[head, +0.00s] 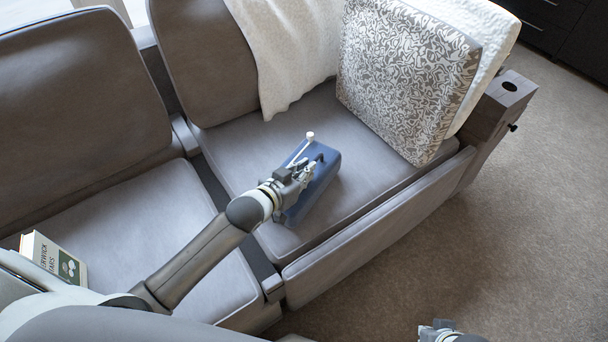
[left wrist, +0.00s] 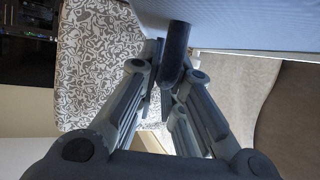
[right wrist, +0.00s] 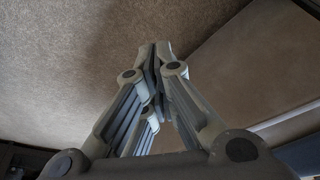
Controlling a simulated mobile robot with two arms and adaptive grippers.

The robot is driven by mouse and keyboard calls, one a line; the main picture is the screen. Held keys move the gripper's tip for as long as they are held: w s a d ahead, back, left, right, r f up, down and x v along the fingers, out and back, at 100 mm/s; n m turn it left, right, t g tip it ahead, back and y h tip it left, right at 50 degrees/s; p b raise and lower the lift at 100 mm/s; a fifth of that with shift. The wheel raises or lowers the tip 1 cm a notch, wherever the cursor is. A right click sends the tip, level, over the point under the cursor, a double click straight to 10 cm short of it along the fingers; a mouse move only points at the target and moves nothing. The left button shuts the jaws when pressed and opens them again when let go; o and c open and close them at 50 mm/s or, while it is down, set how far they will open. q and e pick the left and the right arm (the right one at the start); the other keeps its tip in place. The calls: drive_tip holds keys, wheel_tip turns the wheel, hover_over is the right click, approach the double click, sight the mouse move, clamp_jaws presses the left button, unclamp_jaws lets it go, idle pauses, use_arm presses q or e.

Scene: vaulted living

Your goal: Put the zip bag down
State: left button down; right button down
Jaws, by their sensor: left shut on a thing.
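The zip bag (head: 318,185) is a blue, box-like bag at the right-hand sofa seat. I cannot tell whether it rests on the cushion or hangs just above it. My left gripper (head: 300,172) is at its upper side and partly hides it. In the left wrist view my left gripper (left wrist: 168,65) is shut on a dark blue strap-like part (left wrist: 176,48), with the blue bag side (left wrist: 260,22) beside it. My right gripper (head: 440,330) is at the bottom edge of the head view, away from the bag. In the right wrist view its fingertips (right wrist: 155,52) meet with nothing between.
The sofa seat cushion (head: 240,150) has free room around the bag. A patterned pillow (head: 405,75) and a cream throw (head: 285,50) are behind it. A book (head: 55,258) lies on the left seat. A wooden armrest (head: 500,105) stands at the right; carpet (head: 510,230) lies in front.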

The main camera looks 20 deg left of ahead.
use_arm(q)
drive_tip(key=shift+f, duration=0.25)
drive_tip(key=c, duration=1.6)
unclamp_jaws()
drive_tip(key=shift+f, duration=0.1)
use_arm(e)
drive_tip(key=shift+s+r, duration=0.1)
drive_tip(key=shift+r, duration=0.45)
use_arm(q)
drive_tip(key=shift+o, duration=0.2)
